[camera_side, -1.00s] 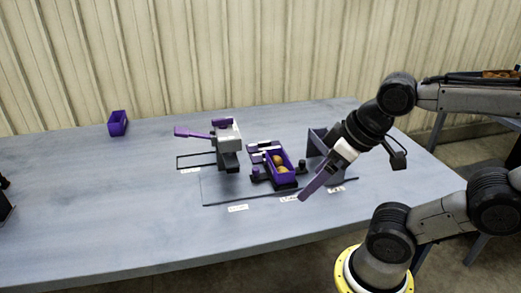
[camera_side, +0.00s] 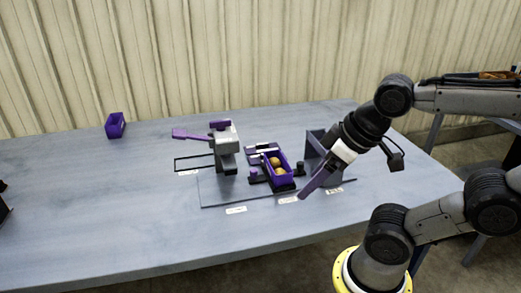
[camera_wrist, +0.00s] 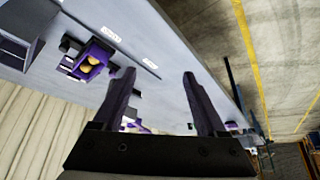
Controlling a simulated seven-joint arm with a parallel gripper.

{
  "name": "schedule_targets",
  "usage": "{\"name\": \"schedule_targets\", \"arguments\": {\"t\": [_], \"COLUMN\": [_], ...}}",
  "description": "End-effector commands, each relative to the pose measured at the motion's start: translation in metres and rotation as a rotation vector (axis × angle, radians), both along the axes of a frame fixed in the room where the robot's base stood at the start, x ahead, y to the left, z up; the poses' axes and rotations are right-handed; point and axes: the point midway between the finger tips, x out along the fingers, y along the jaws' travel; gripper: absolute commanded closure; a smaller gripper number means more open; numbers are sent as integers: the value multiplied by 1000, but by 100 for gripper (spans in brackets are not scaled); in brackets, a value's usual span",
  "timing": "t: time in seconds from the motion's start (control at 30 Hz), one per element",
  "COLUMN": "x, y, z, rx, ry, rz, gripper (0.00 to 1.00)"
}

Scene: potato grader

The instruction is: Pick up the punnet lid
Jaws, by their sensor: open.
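My gripper (camera_side: 303,194) is open and empty, pointing down and to the left above the table's right part. Its two dark purple fingers stand apart in the wrist view (camera_wrist: 158,78). A purple punnet (camera_side: 289,170) holding round, tan potatoes (camera_side: 276,164) sits in a dark cradle left of the gripper; it also shows in the wrist view (camera_wrist: 103,50). I cannot clearly pick out a punnet lid. A dark grey-purple upright holder (camera_side: 316,141) stands just behind the gripper, and its inside is mostly hidden from the side.
A grey press-like device with a purple lever (camera_side: 188,134) stands left of the punnet, beside a thin black frame (camera_side: 192,162). Another purple container (camera_side: 115,126) is at the back left. White labels (camera_side: 236,210) lie along the front.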

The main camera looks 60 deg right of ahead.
Motion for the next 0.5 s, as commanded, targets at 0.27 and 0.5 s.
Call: {"name": "schedule_targets", "arguments": {"t": [0.27,0.5], "x": [0,-2], "y": [0,0], "z": [0,-1], "rx": [0,-30], "ry": [0,11], "rz": [0,59], "gripper": [45,45]}}
